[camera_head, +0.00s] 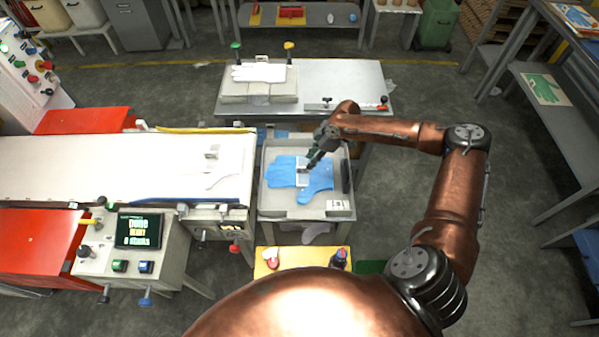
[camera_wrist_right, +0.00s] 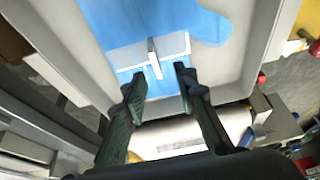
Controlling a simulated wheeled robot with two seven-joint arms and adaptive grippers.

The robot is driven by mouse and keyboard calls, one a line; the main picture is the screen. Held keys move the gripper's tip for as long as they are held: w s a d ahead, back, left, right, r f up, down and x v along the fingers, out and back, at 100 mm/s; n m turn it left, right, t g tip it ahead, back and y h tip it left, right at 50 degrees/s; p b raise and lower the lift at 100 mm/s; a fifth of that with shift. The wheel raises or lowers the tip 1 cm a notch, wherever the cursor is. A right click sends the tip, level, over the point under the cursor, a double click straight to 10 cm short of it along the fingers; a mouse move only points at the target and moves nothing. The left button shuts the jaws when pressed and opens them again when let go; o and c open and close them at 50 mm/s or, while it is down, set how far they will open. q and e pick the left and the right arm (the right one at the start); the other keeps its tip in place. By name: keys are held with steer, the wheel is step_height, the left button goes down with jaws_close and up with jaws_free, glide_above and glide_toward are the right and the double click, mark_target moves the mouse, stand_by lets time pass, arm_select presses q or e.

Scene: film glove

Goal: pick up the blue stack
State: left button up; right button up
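The blue stack (camera_head: 283,171) is a flat, glove-shaped bundle lying in a grey tray (camera_head: 277,208). A white band with an upright white tab crosses it; the band (camera_wrist_right: 127,55) and tab (camera_wrist_right: 153,58) show clearly in the right wrist view, with the blue stack (camera_wrist_right: 185,18) around them. My right gripper (camera_head: 311,163) is over the stack by the band and hides part of it. In the wrist view my right gripper (camera_wrist_right: 159,80) is open and empty, its fingertips apart with the tab's end near the gap between them. My left gripper is not in view.
A pale conveyor (camera_head: 100,165) adjoins the tray's left side. Behind stands a bench with a white glove on a fixture (camera_head: 258,75). A yellow board (camera_head: 305,263) with small items lies in front. A control box with a screen (camera_head: 138,231) is at lower left.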

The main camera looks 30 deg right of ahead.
mark_target(304, 168)
steer(key=shift+x, duration=0.95)
steer(key=x, duration=0.2)
steer(key=b+x, duration=0.1)
steer(key=x, duration=0.1)
steer(key=d+x, duration=0.1)
steer(key=x, duration=0.1)
steer(key=shift+w+f+b, duration=0.2)
steer(key=shift+w+b, duration=0.1)
steer(key=shift+b, duration=0.1)
steer(key=shift+c, duration=0.4)
jaws_close()
